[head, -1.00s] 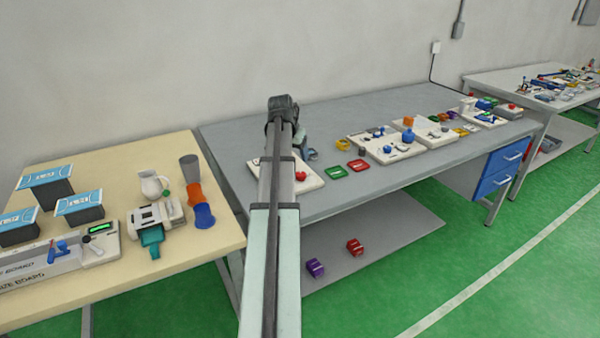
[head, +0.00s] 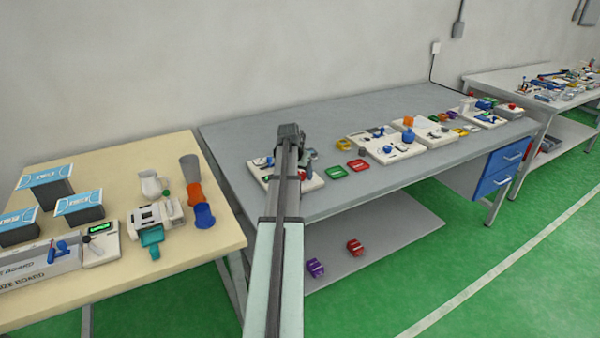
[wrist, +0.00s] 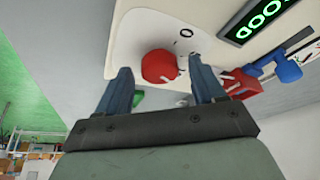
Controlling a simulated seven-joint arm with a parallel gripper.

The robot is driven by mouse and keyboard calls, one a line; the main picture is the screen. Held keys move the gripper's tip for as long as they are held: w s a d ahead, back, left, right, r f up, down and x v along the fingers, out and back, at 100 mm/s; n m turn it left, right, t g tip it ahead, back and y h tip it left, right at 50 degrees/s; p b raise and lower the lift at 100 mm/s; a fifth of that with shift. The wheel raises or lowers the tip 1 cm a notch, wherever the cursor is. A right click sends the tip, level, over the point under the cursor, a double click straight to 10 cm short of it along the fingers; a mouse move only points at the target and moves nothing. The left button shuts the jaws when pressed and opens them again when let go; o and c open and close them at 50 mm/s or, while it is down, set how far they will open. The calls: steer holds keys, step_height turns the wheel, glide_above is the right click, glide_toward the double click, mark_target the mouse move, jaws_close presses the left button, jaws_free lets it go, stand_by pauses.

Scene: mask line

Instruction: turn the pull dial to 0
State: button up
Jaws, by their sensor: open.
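A round red dial (wrist: 160,66) sits on a white panel (wrist: 130,30) in the wrist view, with a small 0 mark printed by it and a short pale line at its edge. I take it to be the pull dial. My gripper (wrist: 160,78) is open, with one blue-grey finger on each side of the dial. I cannot tell whether the fingers touch it. In the head view the white panel (head: 313,182) lies on the grey bench, and my arm hides part of it.
A green-lit display (wrist: 262,16) is at the upper right. A green tray (head: 337,172) and a red tray (head: 358,165) lie right of the panel.

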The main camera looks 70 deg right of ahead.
steer(key=c, duration=1)
steer(key=shift+n, duration=0.3)
steer(key=n+t, duration=0.1)
steer(key=n, duration=0.2)
steer(key=shift+s+n+t, duration=0.15)
steer(key=shift+n+t, duration=0.15)
steer(key=n+t, duration=0.1)
steer(key=n, duration=0.1)
steer(key=n+t, duration=0.1)
steer(key=n, duration=0.2)
steer(key=shift+s+d+y, duration=0.15)
steer(key=shift+y, duration=0.25)
steer(key=n+y, duration=0.1)
steer(key=n, duration=0.2)
steer(key=n+t, duration=0.1)
steer(key=n, duration=0.1)
steer(key=shift+d+n+y, duration=0.15)
steer(key=shift+n+y, duration=0.25)
steer(key=n+y, duration=0.1)
steer(key=n, duration=0.3)
steer(key=shift+s+n+t+y, duration=0.1)
steer(key=shift+n+t+y, duration=0.3)
steer(key=shift+c, duration=0.2)
